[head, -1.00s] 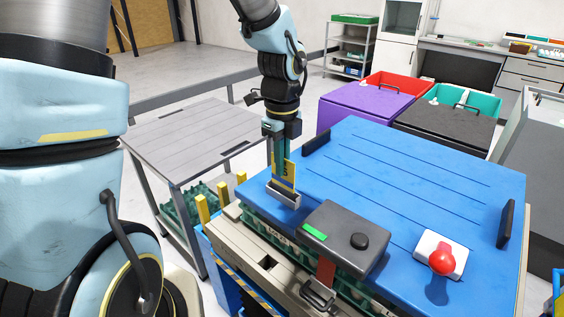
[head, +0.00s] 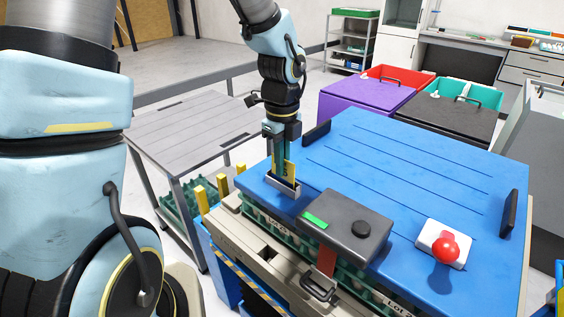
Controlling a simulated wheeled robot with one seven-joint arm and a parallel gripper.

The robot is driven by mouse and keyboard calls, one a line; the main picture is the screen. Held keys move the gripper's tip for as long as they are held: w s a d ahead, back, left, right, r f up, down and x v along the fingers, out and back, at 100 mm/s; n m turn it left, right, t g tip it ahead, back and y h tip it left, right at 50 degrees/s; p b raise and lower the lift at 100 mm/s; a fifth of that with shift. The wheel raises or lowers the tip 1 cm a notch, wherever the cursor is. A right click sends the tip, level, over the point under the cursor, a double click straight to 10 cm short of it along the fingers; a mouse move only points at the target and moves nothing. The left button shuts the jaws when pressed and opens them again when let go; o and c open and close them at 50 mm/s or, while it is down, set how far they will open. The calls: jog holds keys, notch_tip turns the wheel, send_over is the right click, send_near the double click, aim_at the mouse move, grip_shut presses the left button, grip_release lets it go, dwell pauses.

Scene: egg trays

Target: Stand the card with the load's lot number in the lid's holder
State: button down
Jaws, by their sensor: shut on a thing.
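The blue lid (head: 400,170) lies on top of the load of green egg trays (head: 262,217). A small grey card holder (head: 284,191) stands near the lid's left front corner. My gripper (head: 283,170) is shut on a yellow card (head: 290,172) and points straight down over the holder. The card is upright, and its lower edge is hidden behind the holder's front wall, so it appears to be in the slot. Whether it touches the bottom cannot be told. The fingers cover much of the card. Lot labels on the trays are too small to read fully.
A dark grey box with a green strip (head: 345,226) and a white block with a red knob (head: 443,246) sit on the lid. Black handles (head: 317,132) stand at its sides. A slatted grey table (head: 190,135) is at left, and purple and black bins (head: 367,93) are behind.

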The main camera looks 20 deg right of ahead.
jog(key=shift+f, duration=0.1)
jog(key=c, duration=1)
grip_release()
jog(key=shift+o, duration=0.2)
notch_tip(320, 180, up, 11)
jog(key=shift+f+b, duration=0.1)
jog(key=shift+b, duration=0.3)
jog(key=a+f+n, duration=0.3)
jog(key=a+n, duration=0.9)
jog(key=n, duration=0.2)
jog(key=w+a+f+n+t, duration=0.1)
jog(key=a+f+n, duration=0.3)
jog(key=a+n, duration=0.9)
jog(key=shift+a+n+t, duration=0.15)
jog(key=shift+n+t, duration=0.15)
jog(key=shift+n, duration=0.8)
